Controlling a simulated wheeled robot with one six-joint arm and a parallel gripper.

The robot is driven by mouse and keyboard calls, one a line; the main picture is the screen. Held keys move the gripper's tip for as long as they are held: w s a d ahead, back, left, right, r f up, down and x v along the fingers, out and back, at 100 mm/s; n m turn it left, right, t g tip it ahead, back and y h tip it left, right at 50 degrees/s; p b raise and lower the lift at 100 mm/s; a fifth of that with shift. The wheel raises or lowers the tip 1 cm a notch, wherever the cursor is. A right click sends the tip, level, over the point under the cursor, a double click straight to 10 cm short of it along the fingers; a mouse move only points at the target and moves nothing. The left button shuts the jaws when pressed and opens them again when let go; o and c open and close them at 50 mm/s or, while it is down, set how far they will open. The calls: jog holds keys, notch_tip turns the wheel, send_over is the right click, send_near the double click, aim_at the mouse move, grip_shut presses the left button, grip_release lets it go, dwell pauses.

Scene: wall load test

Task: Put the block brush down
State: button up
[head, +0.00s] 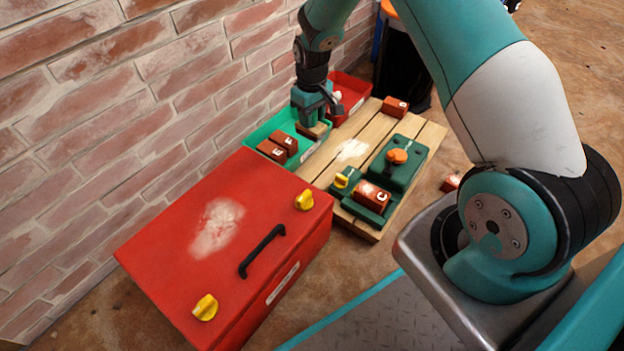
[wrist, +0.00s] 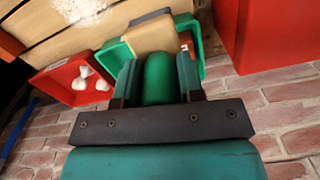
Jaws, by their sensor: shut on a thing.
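My gripper (head: 318,112) is shut on the green handle of the block brush (wrist: 163,75), with one jaw on each side of it in the wrist view. The brush's wooden body (wrist: 148,37) shows beyond the jaws, with a dark edge. In the head view the brush (head: 313,130) is low over the right end of the green tray (head: 260,133). I cannot tell whether it touches the tray. Two red-brown lettered blocks (head: 278,146) lie in the tray's left part.
A red tray (head: 360,84) with white pieces (wrist: 86,76) lies behind the green one. Beside it, a slatted wooden board (head: 322,165) carries a green fixture (head: 408,165) and lettered blocks (head: 371,194). A large red box (head: 160,255) stands in front; a brick wall (head: 120,110) borders the left.

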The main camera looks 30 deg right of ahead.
notch_tip(320, 180, down, 19)
jog(key=b, duration=1)
jog(key=shift+r, duration=0.15)
jog(key=o, duration=0.9)
